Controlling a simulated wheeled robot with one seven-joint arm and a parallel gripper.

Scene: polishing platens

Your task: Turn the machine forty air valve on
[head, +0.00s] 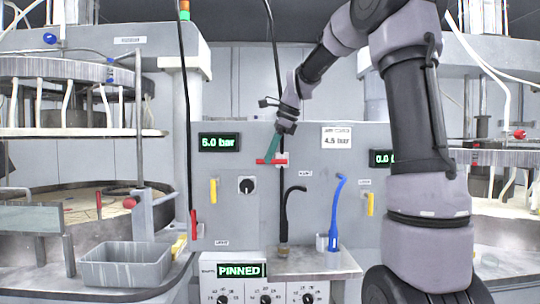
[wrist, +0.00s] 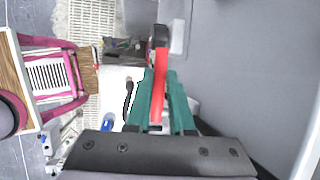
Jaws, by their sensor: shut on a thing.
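A red valve handle (head: 279,161) lies level on the grey middle panel, beside a small pale label too small to read. My gripper (head: 269,157) reaches it from above with its teal fingers shut on it. In the wrist view the red handle (wrist: 160,70) runs between the two teal fingers of my gripper (wrist: 159,82), with a dark part at its far end. Another red handle (head: 193,222) stands upright at the panel's lower left. Which machine each handle belongs to cannot be read.
The panel carries a 6.0 bar display (head: 219,142), a 4.5 bar sign (head: 336,137), a black knob (head: 247,185) and yellow handles (head: 213,191) (head: 370,204). A PINNED display (head: 240,270) sits beneath.

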